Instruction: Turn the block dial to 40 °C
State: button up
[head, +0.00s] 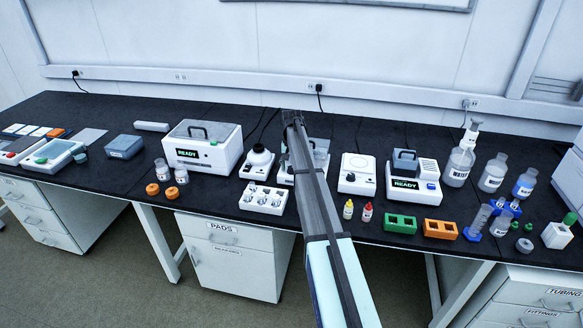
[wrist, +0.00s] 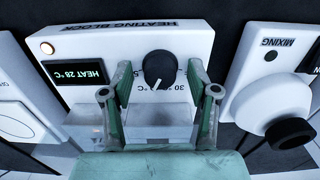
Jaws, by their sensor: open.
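The heating block (wrist: 190,42) appears upside down in the wrist view. Its black block dial (wrist: 158,67) has a white pointer toward the bottom of the picture, slightly left. Scale marks near the dial are partly covered; "30" and "°C" can be read. Its display (wrist: 80,73) reads HEAT 28 °C. My gripper (wrist: 159,75) is open, with one green finger on each side of the dial and a visible gap to it on both sides. In the head view, my arm hides most of the heating block (head: 320,158) and the gripper is not clearly visible.
A mixing device (wrist: 265,85) with a black-tipped knob stands close right of the block in the wrist view. Another white device (wrist: 18,110) is close on the left. In the head view, a white rack (head: 250,207) and small bottles (head: 348,210) stand toward the bench's front.

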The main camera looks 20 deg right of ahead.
aim_at(291, 168)
notch_tip(291, 168, up, 12)
dwell(0.6)
